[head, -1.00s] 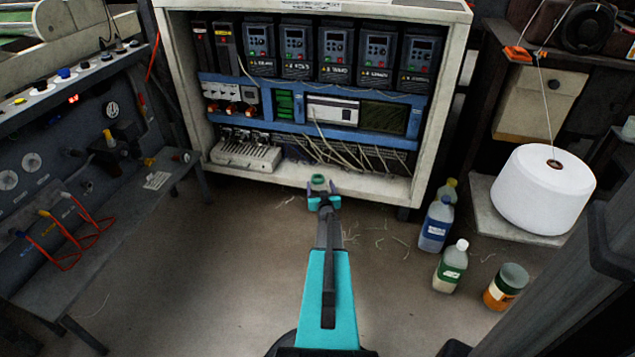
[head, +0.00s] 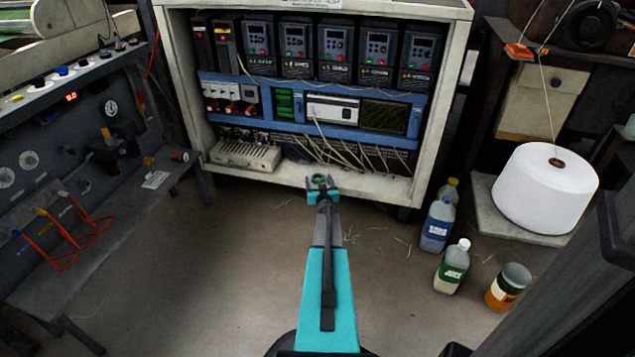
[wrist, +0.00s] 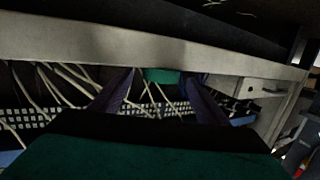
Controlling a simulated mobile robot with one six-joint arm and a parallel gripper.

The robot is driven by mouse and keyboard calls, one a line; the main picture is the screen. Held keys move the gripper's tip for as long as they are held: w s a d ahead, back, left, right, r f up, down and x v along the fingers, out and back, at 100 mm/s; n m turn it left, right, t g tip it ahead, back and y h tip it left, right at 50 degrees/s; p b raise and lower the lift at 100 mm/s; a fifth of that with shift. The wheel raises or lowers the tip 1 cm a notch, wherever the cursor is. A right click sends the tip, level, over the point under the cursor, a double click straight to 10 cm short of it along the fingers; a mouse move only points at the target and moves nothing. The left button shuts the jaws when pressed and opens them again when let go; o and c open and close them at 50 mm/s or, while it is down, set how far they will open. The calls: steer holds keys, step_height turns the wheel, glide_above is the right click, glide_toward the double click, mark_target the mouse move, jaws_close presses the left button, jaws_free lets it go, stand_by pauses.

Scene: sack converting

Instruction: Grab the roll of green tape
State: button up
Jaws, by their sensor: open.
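The roll of green tape (head: 319,180) sits on the front ledge of the open cabinet in the head view. In the wrist view it shows as a small green band (wrist: 163,75) between the finger ends. My gripper (head: 322,184) is open, with a finger on either side of the roll; it also shows in the wrist view (wrist: 161,79). I cannot tell whether either finger touches the roll. The roll's lower part is partly hidden by the gripper in the head view.
The cabinet (head: 400,190) holds drives and loose cables just behind the roll. Several bottles and jars, such as a white-capped bottle (head: 452,268), stand on the floor at right, near a large white spool (head: 543,195). A control bench (head: 110,235) is at left.

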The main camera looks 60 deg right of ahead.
mark_target(318, 179)
steer(key=shift+b+x, duration=0.4)
steer(key=shift+x, duration=1.15)
steer(key=c, duration=1.1)
steer(key=shift+c, duration=0.2)
steer(key=shift+r, duration=0.15)
steer(key=shift+r+p, duration=0.45)
steer(key=shift+r, duration=0.1)
steer(key=shift+s+a+r+p, duration=0.15)
steer(key=shift+r+p, duration=0.25)
steer(key=shift+r, duration=0.2)
steer(key=shift+w+a+r+p, duration=0.15)
steer(key=shift+r+p, duration=0.2)
steer(key=shift+r, duration=0.3)
steer(key=s+a+p, duration=0.1)
steer(key=s+a, duration=0.1)
steer(key=a, duration=0.5)
steer(key=s+a+p, duration=0.2)
steer(key=s+a, duration=0.1)
steer(key=a, duration=0.4)
steer(key=shift+a+r, duration=0.35)
steer(key=shift+r, duration=0.15)
